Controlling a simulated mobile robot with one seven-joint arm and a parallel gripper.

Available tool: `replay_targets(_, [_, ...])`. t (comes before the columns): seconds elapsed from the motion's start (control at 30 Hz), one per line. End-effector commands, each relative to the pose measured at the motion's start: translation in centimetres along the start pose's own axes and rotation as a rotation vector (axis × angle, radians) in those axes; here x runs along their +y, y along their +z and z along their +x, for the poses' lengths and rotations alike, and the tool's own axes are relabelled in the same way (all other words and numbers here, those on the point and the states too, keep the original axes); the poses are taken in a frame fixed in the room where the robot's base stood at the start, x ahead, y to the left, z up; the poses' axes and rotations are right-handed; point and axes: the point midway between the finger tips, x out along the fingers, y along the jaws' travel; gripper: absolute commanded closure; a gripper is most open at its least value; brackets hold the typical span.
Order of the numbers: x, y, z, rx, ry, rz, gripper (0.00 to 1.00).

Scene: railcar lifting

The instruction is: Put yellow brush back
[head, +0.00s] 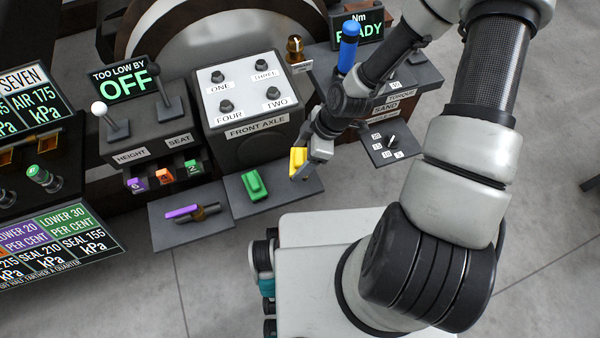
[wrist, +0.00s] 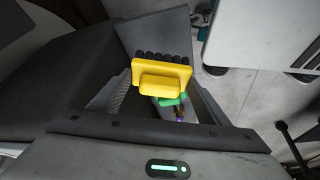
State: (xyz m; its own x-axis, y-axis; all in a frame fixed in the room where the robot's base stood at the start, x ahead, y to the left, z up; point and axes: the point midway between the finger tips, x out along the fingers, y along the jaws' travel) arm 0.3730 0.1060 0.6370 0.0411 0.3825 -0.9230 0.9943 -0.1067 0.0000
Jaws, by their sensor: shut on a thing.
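The yellow brush (head: 298,158) is in my gripper (head: 308,168), above the right end of a grey tray (head: 292,192) at the front of the bench. The wrist view shows the yellow brush (wrist: 162,75) between the fingers, its dark bristles pointing away from the palm. A grey plate (wrist: 158,32) lies beyond the bristles. My gripper is shut on the brush. Whether the bristles touch the tray cannot be told. A green brush (head: 255,184) sits on the left part of the same tray.
A second tray (head: 165,234) to the left holds a purple-handled brush-like object (head: 182,212). Behind stand the FRONT AXLE box (head: 250,95) with several knobs and a HEIGHT/SEAT lever box (head: 150,143). A dial plate (head: 390,145) is close to the right of my gripper.

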Motion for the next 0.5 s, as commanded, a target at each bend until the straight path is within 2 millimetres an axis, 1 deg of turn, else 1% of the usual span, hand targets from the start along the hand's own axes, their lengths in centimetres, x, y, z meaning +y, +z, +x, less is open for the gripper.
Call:
replay_targets(0.03, [0.0,0.5,1.3,0.001,-0.001,0.001,0.54])
replay_targets(0.1, [-0.1,0.9,2.3,0.001,-0.002,0.002,0.54])
replay_targets(0.33, [0.1,1.6,3.9,0.0,0.002,0.004,0.54])
replay_targets(0.5, [0.0,2.6,6.2,0.0,0.0,0.004,0.54])
